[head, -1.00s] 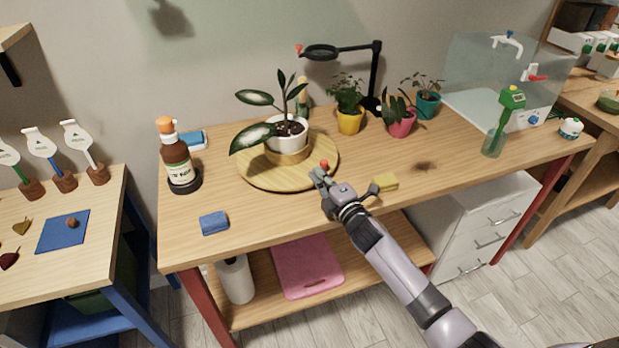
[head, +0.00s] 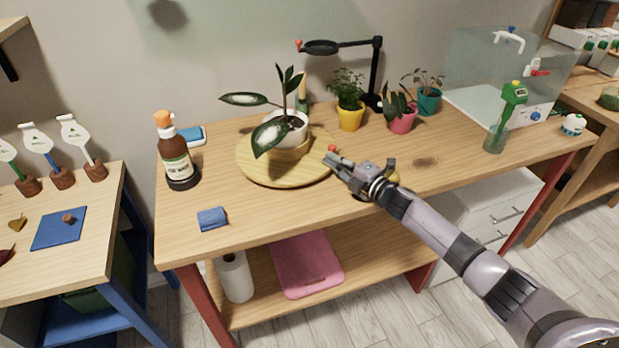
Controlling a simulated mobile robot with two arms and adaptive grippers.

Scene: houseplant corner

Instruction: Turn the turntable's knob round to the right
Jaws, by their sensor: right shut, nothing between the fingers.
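The round wooden turntable (head: 262,175) lies on the workbench and bears a white pot (head: 293,124) with a large-leaved plant (head: 272,138). Its red knob (head: 332,148) shows at the right edge of the disc. My right gripper (head: 333,161) is shut and empty, its fingertips beside the knob on the near side. I cannot tell whether they touch it. My left gripper is not in view.
A brown bottle (head: 175,155) stands left of the turntable and a blue sponge (head: 212,218) lies in front. Small potted plants (head: 350,115) and a black lamp (head: 375,75) stand behind.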

